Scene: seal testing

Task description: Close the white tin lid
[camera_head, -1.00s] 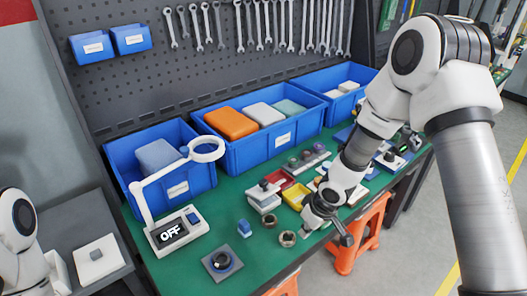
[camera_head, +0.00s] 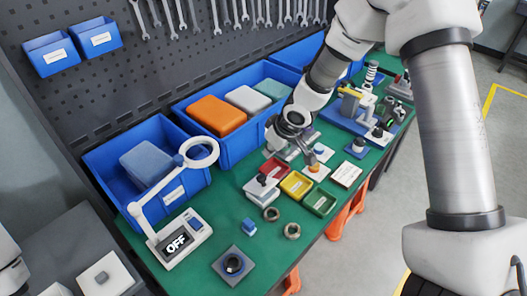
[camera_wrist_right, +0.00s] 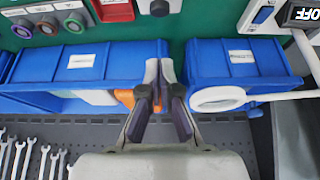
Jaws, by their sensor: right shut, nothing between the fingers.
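I cannot surely tell which thing is the white tin or its lid. In the head view, a small white box with a dark knob (camera_head: 261,193) stands beside the red tray. A flat white piece (camera_head: 346,175) lies to the right, and a small white piece with an orange top (camera_head: 316,174) is nearer my right gripper. In the right wrist view, the gripper (camera_wrist_right: 159,63) is shut and empty, against a background of blue bins. My left gripper is out of view.
Red (camera_head: 275,168), yellow (camera_head: 296,184) and green (camera_head: 320,201) trays stand on the green bench. Metal rings (camera_head: 292,231) and a lamp with an OFF display (camera_head: 176,244) are nearby. Large blue bins (camera_head: 230,150) line the back.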

